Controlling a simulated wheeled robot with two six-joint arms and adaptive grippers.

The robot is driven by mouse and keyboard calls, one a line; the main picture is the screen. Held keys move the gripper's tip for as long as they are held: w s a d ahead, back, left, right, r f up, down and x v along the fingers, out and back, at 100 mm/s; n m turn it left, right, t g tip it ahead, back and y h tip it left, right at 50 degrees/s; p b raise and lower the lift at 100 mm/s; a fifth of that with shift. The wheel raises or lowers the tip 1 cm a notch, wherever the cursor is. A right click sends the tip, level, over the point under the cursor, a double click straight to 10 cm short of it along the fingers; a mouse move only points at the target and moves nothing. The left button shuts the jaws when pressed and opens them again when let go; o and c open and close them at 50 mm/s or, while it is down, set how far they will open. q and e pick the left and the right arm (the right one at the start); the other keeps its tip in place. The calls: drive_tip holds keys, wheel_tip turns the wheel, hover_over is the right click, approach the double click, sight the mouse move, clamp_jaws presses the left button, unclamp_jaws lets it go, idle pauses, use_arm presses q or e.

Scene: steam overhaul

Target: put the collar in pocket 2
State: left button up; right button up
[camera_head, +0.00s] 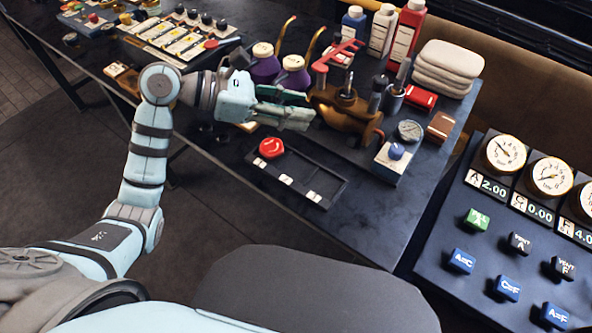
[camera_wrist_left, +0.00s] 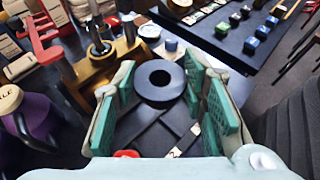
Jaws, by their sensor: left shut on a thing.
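My left gripper (camera_head: 288,108) reaches in from the left over the dark table, beside the brown valve body. In the left wrist view, a thick black ring, the collar (camera_wrist_left: 147,83), sits between the green finger pads (camera_wrist_left: 160,96), and the gripper is shut on it. I cannot make out the collar in the head view. The black pocket tray (camera_head: 328,190) lies near the table's front edge, below and in front of the gripper. A red round part (camera_head: 271,148) sits at its left end. The middle and right pockets look empty. My right gripper is not in view.
The brown valve body (camera_head: 345,115) with a red handle stands close to the fingers. Purple bottles (camera_head: 264,65) stand behind. A control panel (camera_head: 478,270) is at far right.

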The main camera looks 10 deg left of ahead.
use_arm(q)
drive_tip(key=b, duration=0.3)
hover_over(293, 170)
wheel_tip(293, 170, down, 13)
drive_tip(key=shift+w+a+r, duration=0.1)
drive_tip(key=shift+w+r, duration=0.05)
wheel_tip(293, 170, down, 5)
drive_tip(key=shift+r+b, duration=0.1)
drive_tip(key=shift+b, duration=0.95)
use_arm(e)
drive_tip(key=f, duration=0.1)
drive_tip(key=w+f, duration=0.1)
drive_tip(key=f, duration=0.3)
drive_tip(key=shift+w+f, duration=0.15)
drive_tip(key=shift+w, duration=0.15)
use_arm(q)
drive_tip(key=o, duration=1)
drive_tip(key=p+v, duration=0.2)
drive_tip(key=v, duration=1)
drive_tip(key=shift+s, duration=0.2)
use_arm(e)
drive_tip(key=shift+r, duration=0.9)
